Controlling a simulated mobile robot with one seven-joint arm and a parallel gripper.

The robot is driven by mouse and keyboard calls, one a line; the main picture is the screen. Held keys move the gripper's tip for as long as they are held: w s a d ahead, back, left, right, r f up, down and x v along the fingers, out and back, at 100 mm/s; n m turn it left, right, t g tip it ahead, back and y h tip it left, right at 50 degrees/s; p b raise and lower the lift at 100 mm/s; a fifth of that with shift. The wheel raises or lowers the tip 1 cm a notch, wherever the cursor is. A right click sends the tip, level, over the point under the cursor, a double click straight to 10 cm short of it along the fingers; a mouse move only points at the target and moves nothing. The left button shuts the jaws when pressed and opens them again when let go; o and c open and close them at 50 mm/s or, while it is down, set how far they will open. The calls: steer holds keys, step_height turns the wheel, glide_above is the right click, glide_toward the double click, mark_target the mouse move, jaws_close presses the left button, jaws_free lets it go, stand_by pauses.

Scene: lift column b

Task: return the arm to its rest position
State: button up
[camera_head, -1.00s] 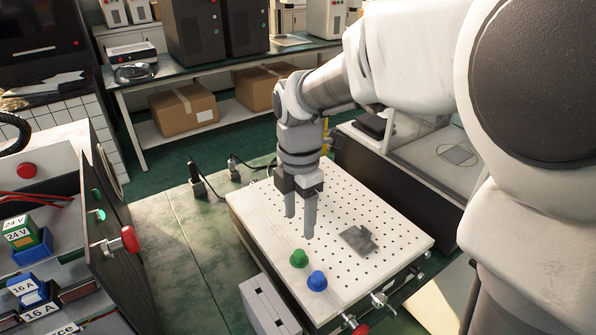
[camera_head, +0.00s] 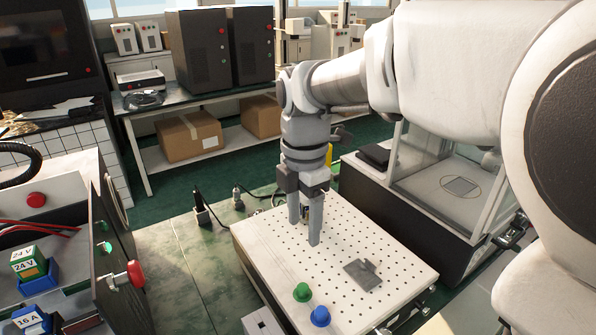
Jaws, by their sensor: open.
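My arm reaches in from the right in the head view and bends down at the wrist. My gripper (camera_head: 305,232) points down over the white perforated board (camera_head: 395,250). Its two fingers are apart, with nothing seen between them. I cannot tell exactly how far the fingertips are above the board. The green knob-shaped piece (camera_head: 302,292) and the blue one (camera_head: 320,316) stand near the board's front edge, apart from the gripper. A flat grey piece (camera_head: 363,274) lies on the board to the right of the fingers.
An open dark cabinet door with a red handle (camera_head: 136,273) stands at left, beside labelled blocks (camera_head: 30,263). A glass-sided enclosure (camera_head: 425,185) stands behind the board at right. A bench with cardboard boxes (camera_head: 190,137) is at the back. Green floor lies between.

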steer(key=s+d+r+m+t+p, duration=0.1)
steer(key=s+d+m, duration=0.5)
steer(key=m, duration=0.6)
steer(key=s+d+r+m+t+p, duration=0.2)
steer(key=s+d+m, duration=0.4)
steer(key=m, duration=0.6)
steer(key=s+r+t, duration=0.1)
steer(key=s+t, duration=0.1)
steer(key=shift+r+t, duration=0.3)
steer(key=shift+r, duration=0.1)
